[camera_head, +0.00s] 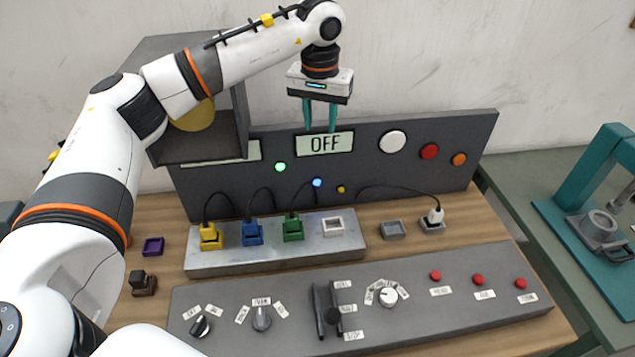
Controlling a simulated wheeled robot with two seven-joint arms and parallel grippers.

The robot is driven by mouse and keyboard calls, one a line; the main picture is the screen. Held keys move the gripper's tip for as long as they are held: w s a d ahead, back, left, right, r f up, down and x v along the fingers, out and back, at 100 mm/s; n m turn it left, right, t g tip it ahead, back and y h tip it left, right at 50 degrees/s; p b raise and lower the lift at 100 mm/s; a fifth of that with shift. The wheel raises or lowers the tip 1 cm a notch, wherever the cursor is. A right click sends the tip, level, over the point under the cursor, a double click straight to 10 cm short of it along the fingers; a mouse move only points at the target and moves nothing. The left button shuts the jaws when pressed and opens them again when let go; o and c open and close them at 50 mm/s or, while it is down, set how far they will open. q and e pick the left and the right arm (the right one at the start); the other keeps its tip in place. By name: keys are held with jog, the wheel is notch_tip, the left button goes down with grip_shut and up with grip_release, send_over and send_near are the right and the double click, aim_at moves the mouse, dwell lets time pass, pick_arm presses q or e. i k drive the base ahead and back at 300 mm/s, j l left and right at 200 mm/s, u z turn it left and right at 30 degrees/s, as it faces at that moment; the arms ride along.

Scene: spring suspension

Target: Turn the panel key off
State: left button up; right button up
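The control panel (240,292) is a grey sloped box along the front of the wooden table. At its left end is a small black key-like switch (200,326) with two small labels above it; it is slanted, and its exact setting is too small to tell. A display (324,144) on the dark upright back board reads "OFF". My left gripper (320,130) hangs over the top of this board, in front of the display's upper edge in the picture, far from the switch. Its teal fingers are apart with nothing between them. My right gripper is not in view.
A grey dial (261,318), a black lever (326,312), a white knob (388,297) and red buttons (478,280) share the panel. Behind it is a metal strip (280,258) with coloured plugs and cables. An open dark box (200,149) stands at back left. A teal machine (590,190) stands right.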

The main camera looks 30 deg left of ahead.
aim_at(200, 328)
jog(key=k+l, duration=0.5)
jog(key=k, duration=0.2)
jog(key=k+l, duration=0.5)
jog(key=k, duration=0.15)
